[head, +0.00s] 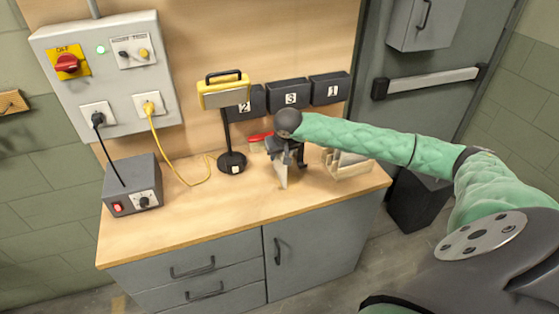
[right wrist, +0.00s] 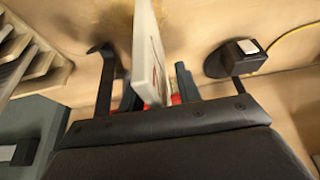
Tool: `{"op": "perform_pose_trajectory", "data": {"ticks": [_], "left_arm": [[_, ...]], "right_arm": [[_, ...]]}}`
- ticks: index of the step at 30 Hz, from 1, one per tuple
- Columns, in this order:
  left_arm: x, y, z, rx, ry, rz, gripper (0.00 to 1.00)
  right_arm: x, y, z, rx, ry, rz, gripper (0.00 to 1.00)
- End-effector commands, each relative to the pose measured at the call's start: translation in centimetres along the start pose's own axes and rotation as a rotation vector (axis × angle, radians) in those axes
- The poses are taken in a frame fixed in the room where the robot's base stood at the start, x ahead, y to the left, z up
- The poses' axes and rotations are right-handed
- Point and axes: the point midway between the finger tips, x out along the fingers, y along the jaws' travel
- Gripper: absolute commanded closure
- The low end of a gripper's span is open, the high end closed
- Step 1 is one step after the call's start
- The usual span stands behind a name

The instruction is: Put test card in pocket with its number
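My right gripper (head: 286,158) is low over the workbench, in front of the pockets. It is shut on a thin pale test card (head: 282,175), which hangs upright below it. In the right wrist view the card (right wrist: 148,50) stands edge-on between the dark fingers (right wrist: 158,95). Some red marking shows on its face, but its number cannot be read. Three dark pockets on the back panel carry numbers: pocket 2 (head: 258,101), pocket 3 (head: 288,87) and pocket 1 (head: 331,80). The card is apart from them. My left gripper is out of view.
A slotted rack (head: 345,164) stands right of the gripper. A yellow device on a black stand (head: 231,161) stands left of it, partly before pocket 2. A red item (head: 257,137) lies behind. A grey power box (head: 132,187) and yellow cable are at left. The front bench top is clear.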

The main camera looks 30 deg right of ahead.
Motion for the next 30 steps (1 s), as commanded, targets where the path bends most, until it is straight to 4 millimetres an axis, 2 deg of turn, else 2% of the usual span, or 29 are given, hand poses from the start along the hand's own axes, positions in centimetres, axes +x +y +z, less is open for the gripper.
{"op": "perform_pose_trajectory", "data": {"ticks": [27,30], "left_arm": [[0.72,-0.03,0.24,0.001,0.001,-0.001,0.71],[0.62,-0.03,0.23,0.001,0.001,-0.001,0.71]], "right_arm": [[0.40,0.00,0.08,0.000,0.001,0.000,0.66],[0.34,-0.01,0.07,0.000,0.000,0.000,0.86]]}}
